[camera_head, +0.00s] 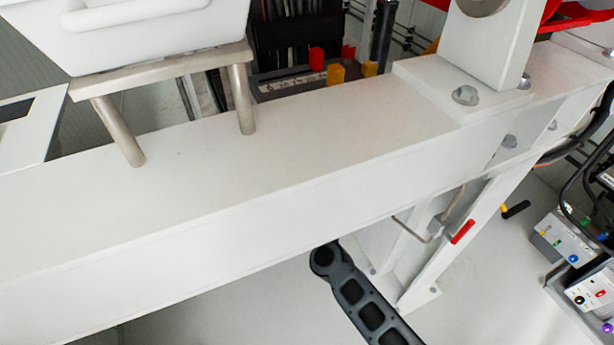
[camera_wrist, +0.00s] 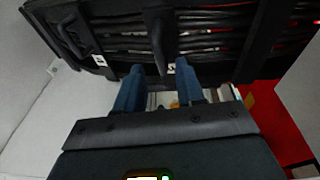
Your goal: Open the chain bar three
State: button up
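In the wrist view a black rack (camera_wrist: 215,20) of dark rods or cables crosses the top, with black upright bars over it. One upright bar (camera_wrist: 157,40) stands just beyond my gripper (camera_wrist: 159,68), roughly in line with the gap between its fingers. Small white labels sit on the rack's lower edge, one at the left (camera_wrist: 99,60) and one near the right fingertip; I cannot read them surely, so I cannot tell which bar is three. My gripper's two blue fingers are apart, with no object visibly held. My gripper is not seen in the head view.
A broad white beam (camera_head: 250,185) crosses the head view. A white case (camera_head: 130,30) stands over it on metal legs. Behind it are red and yellow blocks (camera_head: 337,74) and a black rack (camera_head: 290,35). A red-tipped lever (camera_head: 462,231) is below the beam. Control boxes (camera_head: 565,237) stand at right.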

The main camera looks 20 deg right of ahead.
jog(key=x, duration=0.3)
jog(key=shift+w+b, duration=0.2)
jog(key=shift+b, duration=0.15)
grip_shut()
dwell(0.4)
